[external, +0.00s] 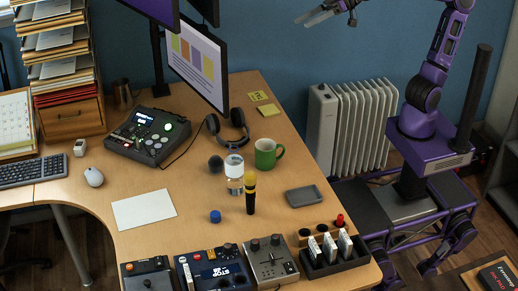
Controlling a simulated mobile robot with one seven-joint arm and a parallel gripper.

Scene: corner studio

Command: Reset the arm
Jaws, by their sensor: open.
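My gripper (318,17) is at the top of the external view, in the air beyond the back edge of the desk. It is open, and I see nothing between its fingers. My purple arm rises from its base at the right and is cut off by the top of the picture. The gripper is well above and apart from everything on the desk.
Monitors (197,62) stand behind. A white radiator (352,128) is near my base.

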